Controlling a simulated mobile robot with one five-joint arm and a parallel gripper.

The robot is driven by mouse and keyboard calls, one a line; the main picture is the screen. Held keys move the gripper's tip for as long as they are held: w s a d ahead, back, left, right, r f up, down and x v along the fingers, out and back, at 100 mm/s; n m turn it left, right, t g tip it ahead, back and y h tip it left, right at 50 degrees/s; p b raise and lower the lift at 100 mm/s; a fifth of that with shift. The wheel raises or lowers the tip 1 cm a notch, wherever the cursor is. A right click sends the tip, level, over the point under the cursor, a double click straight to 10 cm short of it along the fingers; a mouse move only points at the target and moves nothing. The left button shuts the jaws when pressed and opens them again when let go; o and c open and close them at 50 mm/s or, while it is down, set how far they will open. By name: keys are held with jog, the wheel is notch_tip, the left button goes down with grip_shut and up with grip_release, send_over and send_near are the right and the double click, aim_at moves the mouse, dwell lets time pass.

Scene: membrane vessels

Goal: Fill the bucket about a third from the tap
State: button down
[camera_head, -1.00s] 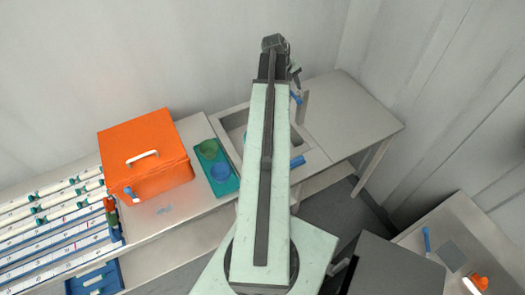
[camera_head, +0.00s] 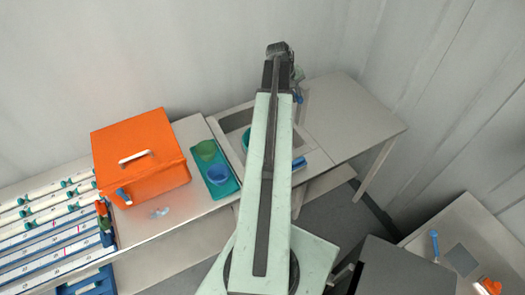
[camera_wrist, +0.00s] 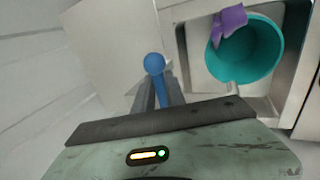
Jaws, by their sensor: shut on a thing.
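The teal bucket (camera_wrist: 246,50) stands in the sink, right of my gripper in the wrist view, with a purple piece (camera_wrist: 229,22) at its rim. A sliver of the bucket (camera_head: 246,138) shows left of my arm in the head view. I cannot make out a water level in it. My gripper (camera_wrist: 155,82) is shut on a blue round-ended handle (camera_wrist: 154,63), which appears to be the tap's. The tap's blue part (camera_head: 299,98) shows just right of my arm; the rest of the tap is mostly hidden.
The sink (camera_head: 232,121) is set in a grey bench (camera_head: 350,115), clear on its right. A teal tray (camera_head: 226,189) holds a green cup (camera_head: 206,150) and a blue cup (camera_head: 218,174). An orange box (camera_head: 140,160) and a rack of white tubes (camera_head: 45,215) stand left.

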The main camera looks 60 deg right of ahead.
jog(key=w+m+y, duration=0.1)
jog(key=w+m, duration=0.1)
jog(key=m, duration=0.2)
jog(key=w+a+m+g+y, duration=0.1)
jog(key=w+m+y, duration=0.1)
jog(key=m, duration=0.3)
jog(key=w+m+y, duration=0.2)
jog(key=m, duration=0.3)
jog(key=shift+a+g, duration=0.4)
jog(key=shift+a, duration=0.1)
dwell(6.1)
